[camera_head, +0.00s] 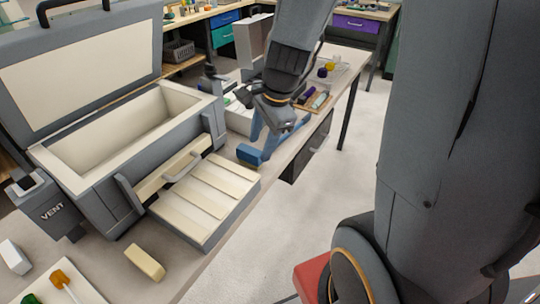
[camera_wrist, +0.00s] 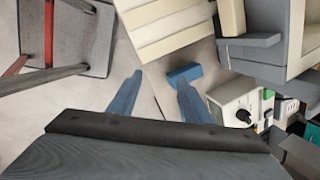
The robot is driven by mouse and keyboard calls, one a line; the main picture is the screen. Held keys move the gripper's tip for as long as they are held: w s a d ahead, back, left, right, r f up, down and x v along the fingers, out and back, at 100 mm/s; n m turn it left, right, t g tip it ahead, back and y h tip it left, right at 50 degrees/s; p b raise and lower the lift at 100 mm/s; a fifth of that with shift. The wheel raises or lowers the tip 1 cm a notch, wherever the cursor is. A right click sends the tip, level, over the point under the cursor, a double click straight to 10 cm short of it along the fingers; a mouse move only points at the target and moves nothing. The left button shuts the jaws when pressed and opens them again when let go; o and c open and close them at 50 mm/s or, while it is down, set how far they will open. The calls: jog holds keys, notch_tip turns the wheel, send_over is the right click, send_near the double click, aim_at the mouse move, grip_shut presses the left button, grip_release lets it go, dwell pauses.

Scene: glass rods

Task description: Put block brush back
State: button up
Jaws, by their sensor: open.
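A small blue block (camera_head: 250,155), which looks like the block brush, lies on the workbench near its front edge, just right of the slatted cream tray (camera_head: 240,190). My gripper (camera_head: 260,147) is above the bench beside it, with its blue fingers apart and pointing down. In the wrist view the blue block (camera_wrist: 184,74) shows at the tip of the right finger, partly hidden by it. The space between the fingers (camera_wrist: 160,77) looks empty. I cannot tell whether the finger touches the block. Bristles are not visible.
A grey kiln-like box (camera_head: 95,180) with a raised lid stands left, behind the tray. A pale yellow block (camera_head: 145,262) lies at the front left. A wooden tray of small items (camera_head: 318,100) is farther along the bench. Open floor (camera_head: 300,220) lies right of the bench.

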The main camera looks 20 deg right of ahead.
jog(key=s+n+h, duration=0.1)
jog(key=s+n, duration=0.6)
jog(key=n, duration=0.9)
jog(key=shift+s+a+n+g+h, duration=0.2)
jog(key=shift+n+g+h, duration=0.1)
jog(key=shift+n+h, duration=0.1)
jog(key=shift+f+b, duration=1.05)
jog(key=shift+f, duration=0.1)
